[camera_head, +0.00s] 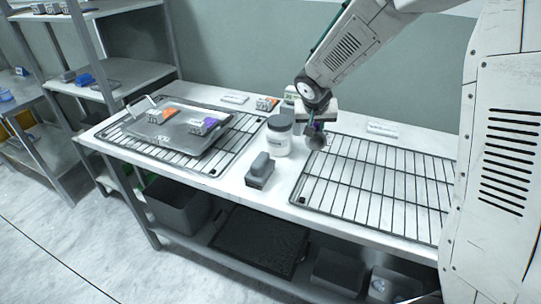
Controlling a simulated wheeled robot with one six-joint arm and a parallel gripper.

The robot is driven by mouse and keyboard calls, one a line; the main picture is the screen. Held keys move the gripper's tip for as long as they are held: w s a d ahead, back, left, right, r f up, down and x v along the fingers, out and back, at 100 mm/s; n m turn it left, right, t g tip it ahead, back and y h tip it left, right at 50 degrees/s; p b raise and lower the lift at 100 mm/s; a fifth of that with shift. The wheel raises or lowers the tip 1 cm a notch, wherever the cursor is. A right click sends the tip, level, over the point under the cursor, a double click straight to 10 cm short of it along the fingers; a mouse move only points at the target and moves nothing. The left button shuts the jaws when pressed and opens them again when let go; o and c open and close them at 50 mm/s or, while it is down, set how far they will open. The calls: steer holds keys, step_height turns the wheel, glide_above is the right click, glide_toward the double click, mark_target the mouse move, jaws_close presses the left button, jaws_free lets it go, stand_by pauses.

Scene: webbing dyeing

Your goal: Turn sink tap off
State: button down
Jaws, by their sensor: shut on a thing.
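No sink or tap can be made out in this view. My gripper (317,127) hangs low over the white table, between a white jar (279,136) and the right wire rack. It is shut on a small dark rounded thing (316,141), at the rack's back left corner. I cannot tell what this thing is, nor whether it touches the rack. My arm comes down from the upper right, and the gripper partly hides what stands behind it.
A wire rack (375,191) covers the table's right part. On the left, a grey tray (160,149) with orange and purple-marked pieces lies on another rack. A grey block (260,171) stands in front of the jar. Shelving (122,75) stands at the left; bins sit below.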

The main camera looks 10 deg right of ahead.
steer(key=s+a+n+t+y, duration=0.15)
steer(key=s+n, duration=0.35)
steer(key=s, duration=1.1)
glide_above(284, 163)
steer(key=shift+g+y, duration=0.25)
steer(key=shift+y, duration=0.2)
steer(key=shift+s+f, duration=0.1)
steer(key=shift+f, duration=2.45)
steer(key=shift+f, duration=0.1)
steer(key=c, duration=1.3)
jaws_free()
